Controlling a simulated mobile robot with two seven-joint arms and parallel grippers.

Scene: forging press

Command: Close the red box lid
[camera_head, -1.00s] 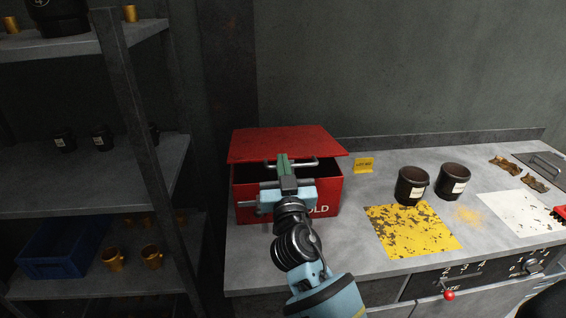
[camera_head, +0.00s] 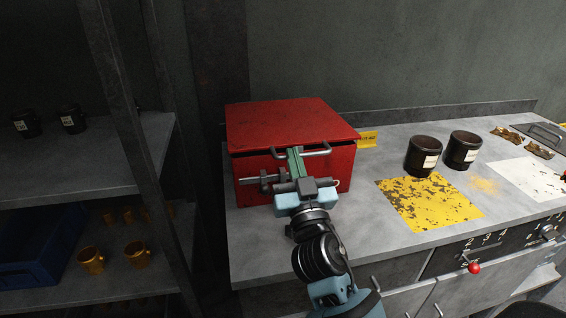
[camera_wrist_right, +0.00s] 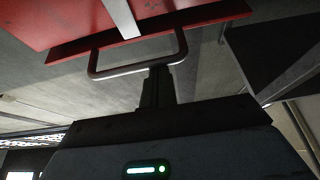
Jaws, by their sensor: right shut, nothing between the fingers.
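The red box (camera_head: 338,172) stands on the grey worktop with its red lid (camera_head: 290,122) nearly down. A thin dark gap shows under the lid's front edge, so I cannot tell that it is fully seated. A metal handle (camera_head: 318,154) sits on the lid's front. My right gripper (camera_head: 295,152) is shut and empty, its green-sided fingers at the handle by the front edge. In the right wrist view the fingers (camera_wrist_right: 159,72) reach up to the bar of the handle (camera_wrist_right: 112,74), under the red lid (camera_wrist_right: 60,18); contact is unclear. My left gripper is out of view.
A yellow tag (camera_head: 368,139) lies right of the box. Two dark cups (camera_head: 423,155) (camera_head: 463,149) and a worn yellow patch (camera_head: 432,203) are further right. A shelf (camera_head: 95,160) with dark jars and brass cups stands left.

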